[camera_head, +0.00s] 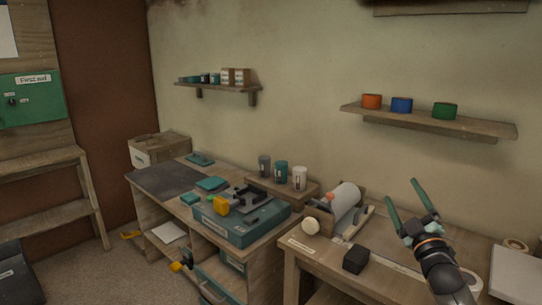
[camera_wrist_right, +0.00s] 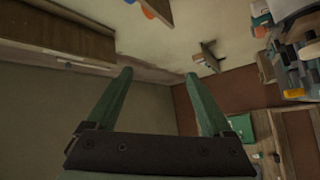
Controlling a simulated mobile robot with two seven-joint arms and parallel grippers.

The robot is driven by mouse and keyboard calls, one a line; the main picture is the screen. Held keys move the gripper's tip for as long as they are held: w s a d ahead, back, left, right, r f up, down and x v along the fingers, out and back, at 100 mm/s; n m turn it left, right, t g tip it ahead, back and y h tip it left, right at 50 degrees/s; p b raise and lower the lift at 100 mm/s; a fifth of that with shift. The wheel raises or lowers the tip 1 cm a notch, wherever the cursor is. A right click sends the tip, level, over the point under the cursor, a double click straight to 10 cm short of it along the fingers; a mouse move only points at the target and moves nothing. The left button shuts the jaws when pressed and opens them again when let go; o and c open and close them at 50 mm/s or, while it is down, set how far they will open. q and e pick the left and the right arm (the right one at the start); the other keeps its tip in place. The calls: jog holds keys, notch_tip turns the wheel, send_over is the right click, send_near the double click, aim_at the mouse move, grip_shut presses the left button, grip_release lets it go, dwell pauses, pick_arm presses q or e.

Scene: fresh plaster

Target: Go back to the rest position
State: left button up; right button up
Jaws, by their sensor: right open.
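My right gripper (camera_head: 403,199) is raised above the right bench in the head view, its two green fingers spread apart with nothing between them. The fingers touch nothing that I can see. My left gripper is not in view.
A teal case (camera_head: 240,235) sits on the left bench. Orange, blue and green containers stand on the wall shelf (camera_head: 430,122). Carpeted floor (camera_head: 90,275) is open at the left.

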jog(key=d+f+m+g+h, duration=0.3)
jog(key=f+m+g, duration=0.2)
jog(key=f+m, duration=0.45)
jog(key=s+a+f+n+g+y, duration=0.1)
jog(key=s+a+f, duration=0.25)
jog(key=f, duration=0.35)
jog(key=s+a+f+g+y, duration=0.1)
jog(key=s+a+f, duration=0.25)
jog(key=f, duration=0.35)
jog(key=s+a+f+g, duration=0.2)
jog(key=s+f, duration=0.4)
jog(key=s, duration=0.5)
jog(key=s+a+f+g+y, duration=0.1)
jog(key=s+a+f, duration=0.4)
jog(key=s, duration=0.6)
jog(key=s+a+f+g+y, duration=0.1)
jog(key=s+a+f+g, duration=0.2)
jog(key=s+f, duration=0.3)
jog(key=s+a, duration=0.1)
jog(key=s, duration=0.4)
jog(key=shift+a+f+m, duration=0.25)
jog(key=shift+f+m, duration=0.1)
jog(key=shift+f, duration=0.05)
